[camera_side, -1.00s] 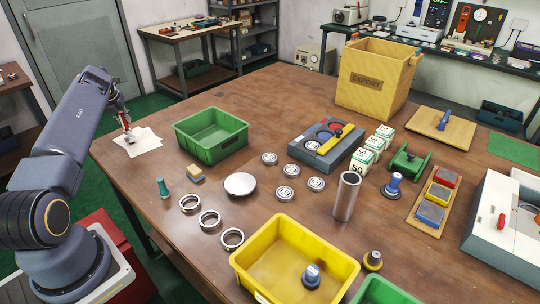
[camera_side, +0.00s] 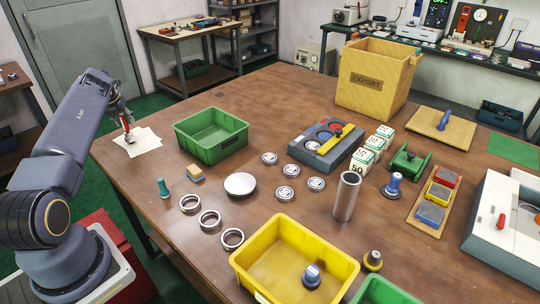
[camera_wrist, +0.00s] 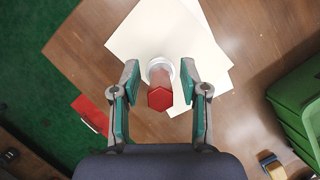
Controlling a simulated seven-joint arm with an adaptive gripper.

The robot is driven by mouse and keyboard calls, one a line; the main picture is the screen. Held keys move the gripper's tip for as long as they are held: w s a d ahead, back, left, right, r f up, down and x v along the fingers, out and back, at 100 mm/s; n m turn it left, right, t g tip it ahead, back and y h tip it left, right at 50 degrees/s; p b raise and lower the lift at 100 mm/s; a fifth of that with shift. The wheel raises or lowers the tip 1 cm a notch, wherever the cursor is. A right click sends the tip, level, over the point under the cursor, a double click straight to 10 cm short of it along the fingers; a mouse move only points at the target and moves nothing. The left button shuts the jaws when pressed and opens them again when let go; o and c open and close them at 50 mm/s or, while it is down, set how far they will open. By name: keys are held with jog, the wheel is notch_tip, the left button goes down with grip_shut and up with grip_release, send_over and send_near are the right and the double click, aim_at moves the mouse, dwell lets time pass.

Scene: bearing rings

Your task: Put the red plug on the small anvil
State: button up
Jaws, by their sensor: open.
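The red plug (camera_wrist: 160,98), with a hexagonal red top and a pale round base, stands on white paper at the table's left end. It also shows small in the side view (camera_side: 127,129). My gripper (camera_wrist: 158,82) is open, with one green-padded finger on each side of the plug. In the side view my gripper (camera_side: 121,114) is over the paper; contact with the plug cannot be told. I cannot identify the small anvil for sure; a low round silver block (camera_side: 240,184) sits mid-table and may be it.
A green bin (camera_side: 211,137) stands right of the paper. Several steel rings (camera_side: 210,220), a teal peg (camera_side: 164,188) and a small sponge-like block (camera_side: 195,173) lie near the silver block. A yellow bin (camera_side: 345,265) and an upright steel tube (camera_side: 346,197) stand farther right.

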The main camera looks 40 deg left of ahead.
jog(key=d+r+m, duration=0.2)
jog(key=d+r, duration=0.3)
jog(key=r, duration=0.3)
jog(key=d+r+m, duration=0.2)
jog(key=d+r, duration=0.2)
jog(key=r, duration=0.4)
jog(key=w+d+r+m+t+h, duration=0.1)
jog(key=d+r+m, duration=0.4)
jog(key=d, duration=0.4)
jog(key=w+d+r+m+t+h, duration=0.1)
jog(key=d+r+m, duration=0.2)
jog(key=d+m, duration=0.5)
jog(key=d+r+m+t+h, duration=0.1)
jog(key=d+r+m, duration=0.3)
jog(key=d, duration=0.7)
jog(key=s+d+r+m+h, duration=0.1)
jog(key=s+d+m, duration=0.4)
jog(key=d+m, duration=0.6)
jog(key=s+d+f+m, duration=0.3)
jog(key=s+d+m, duration=0.8)
jog(key=m, duration=0.3)
jog(key=shift+s+f+m+y, duration=0.15)
jog(key=shift+s+m+y, duration=0.05)
jog(key=shift+m+y, duration=0.1)
